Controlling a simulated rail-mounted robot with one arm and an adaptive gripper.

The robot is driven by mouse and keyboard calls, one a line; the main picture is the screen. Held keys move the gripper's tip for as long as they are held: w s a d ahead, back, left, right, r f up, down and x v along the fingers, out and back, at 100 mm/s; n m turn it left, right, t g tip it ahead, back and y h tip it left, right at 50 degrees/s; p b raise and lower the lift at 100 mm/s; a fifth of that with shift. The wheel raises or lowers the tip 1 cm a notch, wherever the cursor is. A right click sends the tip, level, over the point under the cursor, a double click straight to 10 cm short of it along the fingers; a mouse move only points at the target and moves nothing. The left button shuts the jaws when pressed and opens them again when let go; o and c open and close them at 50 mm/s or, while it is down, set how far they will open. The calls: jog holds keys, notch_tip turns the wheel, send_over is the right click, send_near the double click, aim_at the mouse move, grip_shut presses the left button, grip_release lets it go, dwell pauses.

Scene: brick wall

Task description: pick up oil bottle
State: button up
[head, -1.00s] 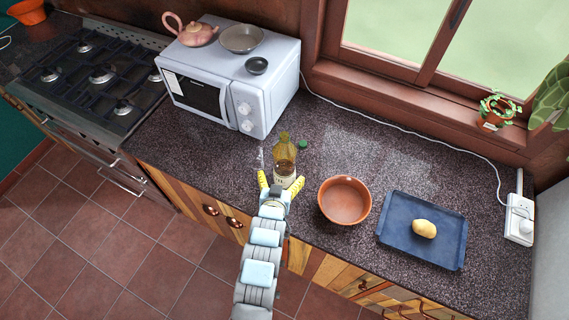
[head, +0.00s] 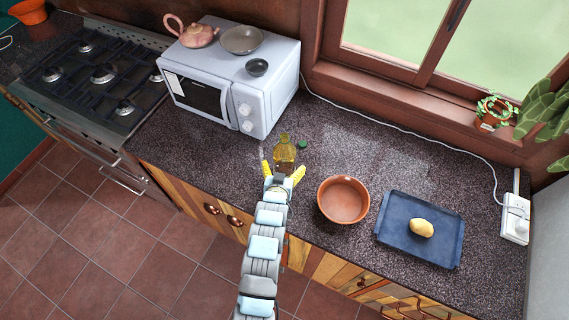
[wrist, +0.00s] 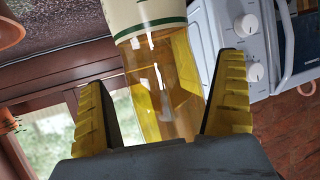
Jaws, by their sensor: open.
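The oil bottle (head: 284,152) is clear with yellow oil and stands upright on the dark speckled counter. My gripper (head: 283,172) is open at the near side of the bottle, with its yellow fingers spread to either side of it. In the wrist view the bottle (wrist: 165,85) shows between the two open fingers of my gripper (wrist: 165,105), with its pale, green-edged label at the top. A gap shows beside the left finger; the right finger looks close to the bottle, and I cannot tell whether it touches. The bottle's lower part is hidden by my gripper in the head view.
A brown bowl (head: 343,200) stands right of the bottle. A blue tray (head: 396,245) with a potato (head: 421,228) lies further right. A white microwave (head: 262,95) stands behind left. A small green object (head: 302,145) is just behind the bottle.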

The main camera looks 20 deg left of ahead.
jog(key=shift+p+x, duration=0.3)
jog(key=shift+x, duration=1)
jog(key=c, duration=1.2)
